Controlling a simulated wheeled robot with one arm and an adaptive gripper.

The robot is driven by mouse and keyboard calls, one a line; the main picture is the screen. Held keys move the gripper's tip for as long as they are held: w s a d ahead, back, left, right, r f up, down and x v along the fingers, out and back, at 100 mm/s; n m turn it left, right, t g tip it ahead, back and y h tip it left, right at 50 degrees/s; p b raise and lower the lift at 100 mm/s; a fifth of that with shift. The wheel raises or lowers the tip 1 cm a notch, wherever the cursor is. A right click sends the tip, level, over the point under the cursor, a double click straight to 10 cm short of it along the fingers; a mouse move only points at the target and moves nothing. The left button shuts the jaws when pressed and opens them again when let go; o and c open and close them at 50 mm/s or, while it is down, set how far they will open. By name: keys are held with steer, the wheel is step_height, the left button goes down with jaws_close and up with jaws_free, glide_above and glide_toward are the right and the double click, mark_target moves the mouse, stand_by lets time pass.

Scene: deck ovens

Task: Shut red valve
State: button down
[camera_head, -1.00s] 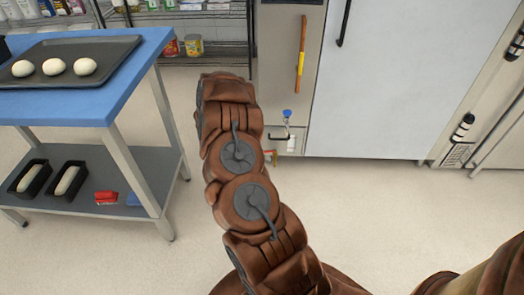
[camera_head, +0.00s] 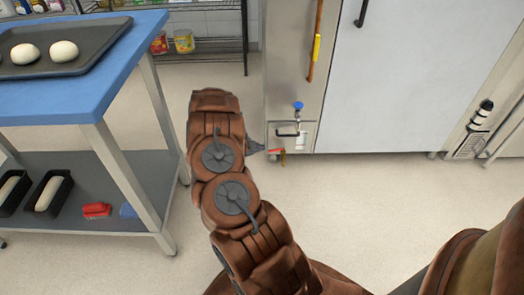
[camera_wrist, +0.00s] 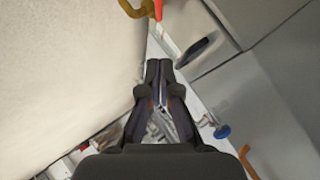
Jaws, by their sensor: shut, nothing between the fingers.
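The red valve (camera_head: 276,151) is a small red handle low on the steel cabinet, near the floor. In the wrist view its red handle (camera_wrist: 158,9) shows at the top edge beside a brass-coloured pipe (camera_wrist: 133,9), partly cut off. My gripper (camera_head: 258,147) points right, just left of the red valve in the head view; most of it is hidden behind my arm. In the wrist view my gripper (camera_wrist: 158,64) has its fingertips together, empty and apart from the red handle. A blue valve knob (camera_head: 298,105) sits above the red valve; it also shows in the wrist view (camera_wrist: 222,131).
A black handle (camera_head: 287,134) is on the low panel beside the red valve. A blue-topped table (camera_head: 60,107) with a dough tray (camera_head: 112,38) stands at left. A large grey door (camera_head: 405,75) stands at right. The floor between is clear.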

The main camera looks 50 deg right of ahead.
steer(key=b, duration=0.2)
glide_above(270, 151)
steer(key=s+a, duration=0.3)
step_height(270, 151, down, 6)
steer(key=r, duration=0.1)
steer(key=d+f, duration=0.1)
steer(key=w+f+b, duration=0.1)
steer(key=shift+w+d+f, duration=0.1)
steer(key=shift+d+f, duration=0.2)
steer(key=shift+d, duration=0.05)
steer(key=shift+w+d+f+b, duration=0.25)
steer(key=shift+f+b, duration=0.1)
steer(key=shift+f, duration=0.2)
steer(key=shift+w, duration=0.15)
steer(key=shift+w+d+f+p, duration=0.25)
steer(key=shift+w+d+p, duration=0.1)
steer(key=shift+w, duration=0.15)
steer(key=shift+w+d, duration=0.15)
steer(key=shift+w, duration=0.15)
